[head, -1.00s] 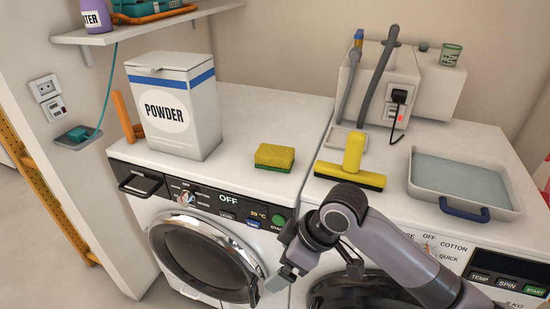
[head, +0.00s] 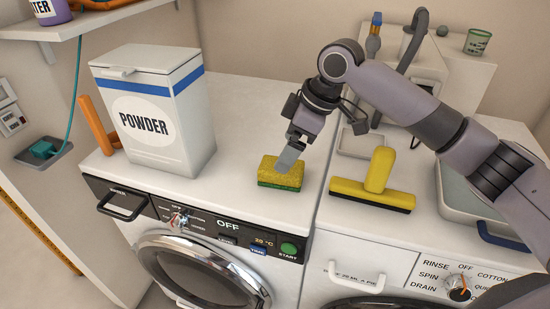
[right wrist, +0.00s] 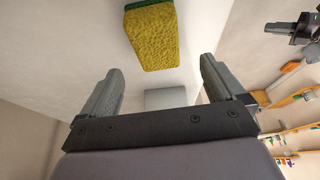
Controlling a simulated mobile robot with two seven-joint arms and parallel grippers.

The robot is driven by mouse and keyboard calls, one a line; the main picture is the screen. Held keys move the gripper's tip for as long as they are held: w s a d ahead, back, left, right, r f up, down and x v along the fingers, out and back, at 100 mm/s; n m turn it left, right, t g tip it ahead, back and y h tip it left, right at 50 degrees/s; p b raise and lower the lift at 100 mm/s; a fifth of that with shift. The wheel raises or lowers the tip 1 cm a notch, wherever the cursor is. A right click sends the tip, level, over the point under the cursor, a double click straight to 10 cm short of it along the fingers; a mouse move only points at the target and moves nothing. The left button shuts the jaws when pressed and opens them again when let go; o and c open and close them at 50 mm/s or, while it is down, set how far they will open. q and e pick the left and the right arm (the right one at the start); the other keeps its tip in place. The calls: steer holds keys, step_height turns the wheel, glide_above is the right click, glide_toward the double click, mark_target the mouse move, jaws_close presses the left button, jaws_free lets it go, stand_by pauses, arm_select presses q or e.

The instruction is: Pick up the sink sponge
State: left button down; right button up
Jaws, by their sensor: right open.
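The yellow sponge (head: 281,171) with a green underside lies on the top of the left washing machine, near its front edge. My right gripper (head: 290,158) points down at the sponge from above in the head view and overlaps its upper right part. In the right wrist view the sponge (right wrist: 153,37) is ahead of the two fingers (right wrist: 158,85), which are spread apart with nothing between them. Whether a finger touches the sponge cannot be told. My left gripper is not in view.
A white POWDER box (head: 155,115) stands to the left of the sponge. A yellow squeegee (head: 373,186) lies to the right, on the other machine. A tray (head: 462,200) is partly behind my right arm. The top between box and sponge is clear.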

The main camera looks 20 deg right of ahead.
steer(key=shift+w+f, duration=0.15)
steer(key=shift+f, duration=0.2)
steer(key=x, duration=0.5)
steer(key=shift+s+d+f, duration=0.2)
steer(key=shift+d+f, duration=0.05)
steer(key=shift+f, duration=0.1)
steer(key=shift+w+a+f, duration=0.1)
steer(key=shift+a+f, duration=0.05)
steer(key=shift+f, duration=0.25)
steer(key=shift+f+p, duration=0.25)
steer(key=shift+p, duration=0.2)
steer(key=c, duration=1)
